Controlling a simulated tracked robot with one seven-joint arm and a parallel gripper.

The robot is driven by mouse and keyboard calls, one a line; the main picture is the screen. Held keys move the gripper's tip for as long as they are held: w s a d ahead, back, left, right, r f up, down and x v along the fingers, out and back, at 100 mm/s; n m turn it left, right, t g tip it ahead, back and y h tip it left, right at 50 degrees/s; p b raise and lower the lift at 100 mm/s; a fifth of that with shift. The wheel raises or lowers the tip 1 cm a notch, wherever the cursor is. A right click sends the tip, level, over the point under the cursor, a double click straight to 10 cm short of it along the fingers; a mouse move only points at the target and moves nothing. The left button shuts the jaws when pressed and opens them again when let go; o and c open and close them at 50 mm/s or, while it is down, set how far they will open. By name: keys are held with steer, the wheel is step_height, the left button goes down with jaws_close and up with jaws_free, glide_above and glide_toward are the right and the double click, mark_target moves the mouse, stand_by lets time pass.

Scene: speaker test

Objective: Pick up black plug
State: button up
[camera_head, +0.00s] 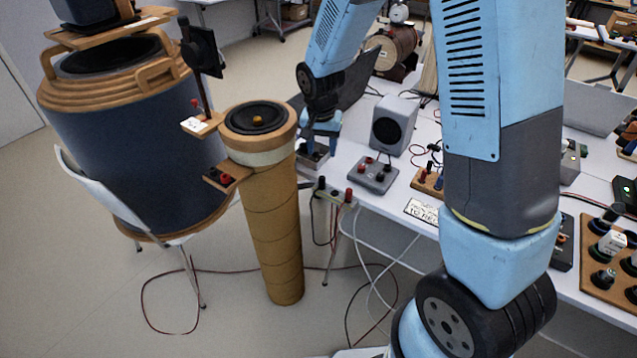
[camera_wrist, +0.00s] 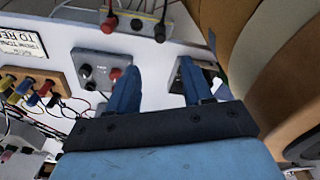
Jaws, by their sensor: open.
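My gripper (camera_head: 321,132) hangs over the table's near edge, beside the cardboard column. In the wrist view my gripper (camera_wrist: 160,84) has its two blue fingers spread, with nothing seen between them but white table. Several black plugs or posts show, and I cannot tell which one is meant. A grey box (camera_wrist: 98,58) beside the left finger carries black and red posts. In the head view this grey box (camera_head: 371,178) sits right of my gripper.
The cardboard column (camera_head: 274,230) with a round speaker on top stands left of my gripper. A large dark blue speaker barrel (camera_head: 140,150) is further left. A grey cube speaker (camera_head: 393,122) stands behind the grey box. Loose cables (camera_head: 150,300) lie on the floor.

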mark_target(322, 177)
steer(key=f, duration=0.4)
steer(key=w+f, duration=0.1)
steer(key=f, duration=0.8)
steer(key=shift+w+d+f, duration=0.15)
steer(key=shift+w, duration=0.1)
jaws_close()
